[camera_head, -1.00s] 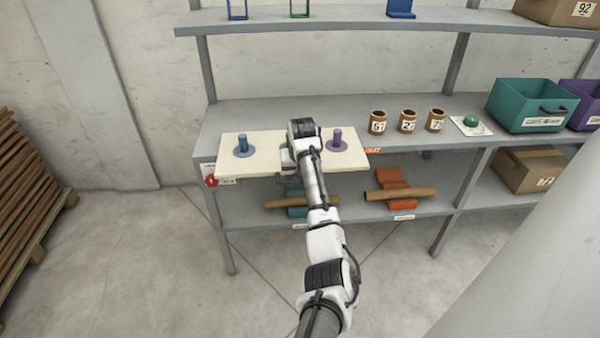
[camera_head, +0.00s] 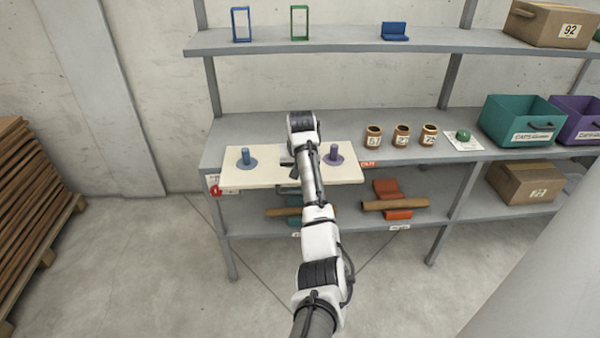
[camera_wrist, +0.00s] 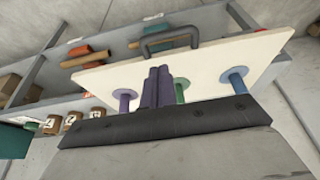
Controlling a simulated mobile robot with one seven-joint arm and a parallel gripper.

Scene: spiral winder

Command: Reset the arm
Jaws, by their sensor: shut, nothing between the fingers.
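My arm (camera_head: 320,235) reaches forward over a cream board (camera_head: 228,179) on the middle shelf. My gripper (camera_wrist: 158,72) shows in the wrist view as two dark fingers pressed together, with nothing between them. In the head view the gripper is mostly hidden by the arm. A blue peg (camera_head: 246,156) stands at the board's left and a purple peg (camera_head: 334,154) at its right. In the wrist view a green peg (camera_wrist: 181,88) stands between the purple peg (camera_wrist: 124,100) and the blue peg (camera_wrist: 236,80), partly behind the fingers. A dark handle (camera_wrist: 170,40) is on the board's edge.
Several brown cups (camera_head: 402,135), a green ball (camera_head: 463,135), a teal bin (camera_head: 520,118) and a purple bin (camera_head: 578,118) stand right of the board. Cardboard tubes (camera_head: 395,204) lie on the lower shelf. Frames (camera_head: 299,22) stand above. Stacked planks (camera_head: 30,200) are at left.

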